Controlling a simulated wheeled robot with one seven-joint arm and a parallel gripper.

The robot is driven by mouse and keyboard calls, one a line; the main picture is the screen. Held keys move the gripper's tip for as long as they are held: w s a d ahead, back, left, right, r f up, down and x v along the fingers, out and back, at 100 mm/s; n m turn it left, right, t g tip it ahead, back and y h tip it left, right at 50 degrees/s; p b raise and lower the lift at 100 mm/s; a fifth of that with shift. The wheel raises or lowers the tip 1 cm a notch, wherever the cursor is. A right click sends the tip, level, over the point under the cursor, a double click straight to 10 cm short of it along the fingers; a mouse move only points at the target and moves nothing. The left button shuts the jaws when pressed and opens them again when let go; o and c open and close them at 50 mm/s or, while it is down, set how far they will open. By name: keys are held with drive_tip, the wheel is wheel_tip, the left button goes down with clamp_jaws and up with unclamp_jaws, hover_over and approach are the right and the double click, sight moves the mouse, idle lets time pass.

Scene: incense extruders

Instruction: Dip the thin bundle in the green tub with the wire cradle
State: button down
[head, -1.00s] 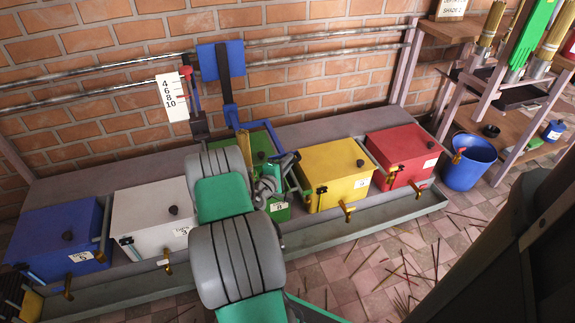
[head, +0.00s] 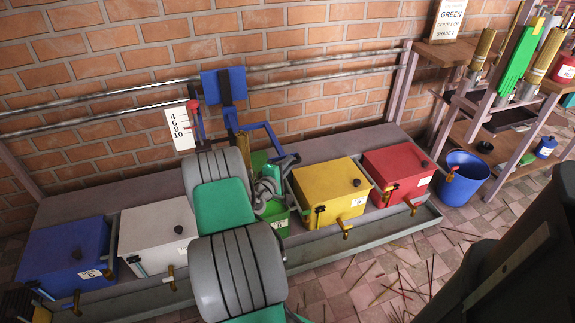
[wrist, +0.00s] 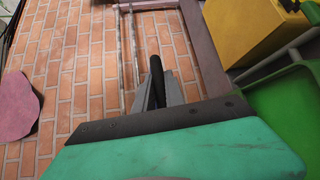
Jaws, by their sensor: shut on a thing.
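In the head view the green tub (head: 258,160) stands between the white and yellow tubs, mostly hidden behind my arm. In the wrist view its green wall (wrist: 290,115) shows at the right. My gripper (wrist: 160,88) is shut on a black rod-like handle (wrist: 153,72), beside the green tub in the wrist view. The handle's far end is against the brick wall in the picture; what it belongs to is unclear. A blue bracket (head: 262,130) stands behind the green tub; I cannot tell whether it is part of the wire cradle. Tan bundles, a thinner one (head: 482,47) and a thicker one (head: 545,55), stand on the right rack.
The yellow tub (head: 330,185), red tub (head: 398,170), white tub (head: 158,230) and blue tub (head: 65,250) are lidded, with taps in front. A numbered scale (head: 181,127) hangs by the rails. A blue bucket (head: 465,178) stands right. Sticks litter the floor.

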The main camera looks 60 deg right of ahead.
drive_tip(key=c, duration=1.4)
unclamp_jaws()
drive_tip(key=a+r+p, duration=0.1)
drive_tip(key=a, duration=0.6)
drive_tip(key=shift+a+p, duration=0.3)
drive_tip(key=shift+a, duration=0.1)
